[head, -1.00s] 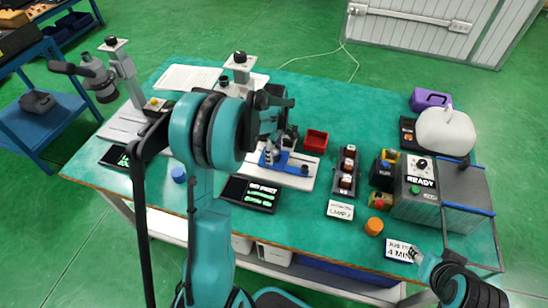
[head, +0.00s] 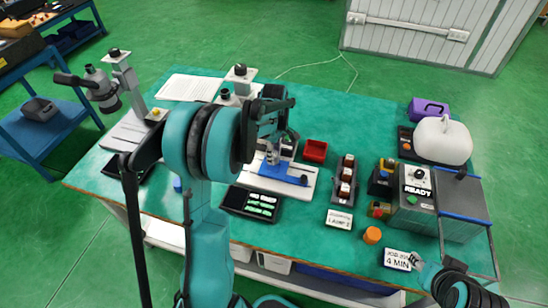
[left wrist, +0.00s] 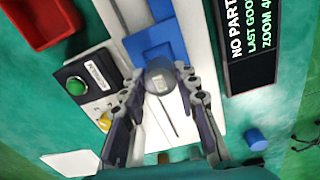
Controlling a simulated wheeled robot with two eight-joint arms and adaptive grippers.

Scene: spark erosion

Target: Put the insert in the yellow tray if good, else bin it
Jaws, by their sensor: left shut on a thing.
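In the left wrist view my left gripper (left wrist: 160,92) is shut on a small round grey insert (left wrist: 160,78), held between its fingertips over the white base plate (left wrist: 190,60) beside a blue fixture (left wrist: 152,40). In the head view the left gripper (head: 271,157) hangs over the same blue fixture (head: 285,174), and its insert is too small to make out. A black display (left wrist: 252,40) reads "NO PART", "LAST GOO…" and "ZOOM 4…", cut off at the edge. A small red bin (head: 315,151) stands behind the fixture. No yellow tray is clearly recognisable.
A rack with several pieces (head: 343,182) stands right of the fixture. Further right are a grey machine marked "READY" (head: 418,190), an orange cylinder (head: 372,235) and a "4 MIN" sign (head: 397,260).

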